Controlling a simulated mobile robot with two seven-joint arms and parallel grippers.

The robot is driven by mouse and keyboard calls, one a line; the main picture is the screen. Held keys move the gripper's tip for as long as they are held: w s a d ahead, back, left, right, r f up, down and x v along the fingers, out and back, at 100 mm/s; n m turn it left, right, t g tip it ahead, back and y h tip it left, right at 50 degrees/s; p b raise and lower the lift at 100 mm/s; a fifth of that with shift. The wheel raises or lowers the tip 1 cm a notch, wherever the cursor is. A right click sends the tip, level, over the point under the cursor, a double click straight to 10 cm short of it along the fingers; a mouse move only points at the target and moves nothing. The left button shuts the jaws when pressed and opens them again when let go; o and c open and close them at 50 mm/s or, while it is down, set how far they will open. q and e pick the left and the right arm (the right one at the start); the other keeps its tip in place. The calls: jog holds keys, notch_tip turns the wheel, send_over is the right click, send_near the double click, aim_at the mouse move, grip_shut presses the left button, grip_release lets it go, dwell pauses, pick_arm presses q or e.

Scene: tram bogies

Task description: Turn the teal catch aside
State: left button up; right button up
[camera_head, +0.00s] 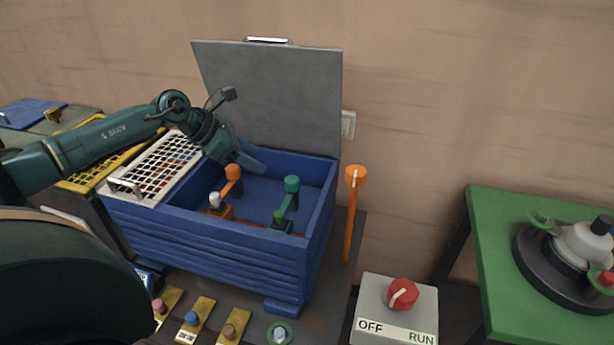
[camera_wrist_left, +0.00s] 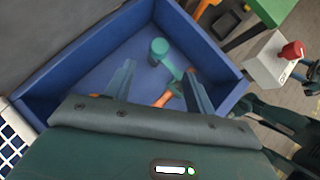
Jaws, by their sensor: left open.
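The teal catch (camera_head: 291,186) stands inside the blue box (camera_head: 205,235), toward its right side. It has a round teal knob on a slanting arm that runs down to a green base. It also shows in the left wrist view (camera_wrist_left: 159,50), with its knob between and beyond my fingers. My left gripper (camera_head: 253,160) is over the back of the box, left of and above the teal catch. In the left wrist view its two fingers (camera_wrist_left: 160,82) are apart with nothing held between them. The gripper looks apart from the catch. My right gripper is not in view.
An orange catch (camera_head: 232,174) stands left of the teal one. A grey lid (camera_head: 275,100) stands open behind the box. A white grid (camera_head: 160,165) covers its left end. An orange-topped post (camera_head: 355,178) and an OFF/RUN switch box (camera_head: 395,310) are to the right.

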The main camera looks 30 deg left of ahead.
aim_at(291, 179)
pick_arm(q)
jog(key=p+x, duration=0.2)
jog(key=x, duration=1.1)
jog(key=shift+a+f, duration=0.1)
grip_shut()
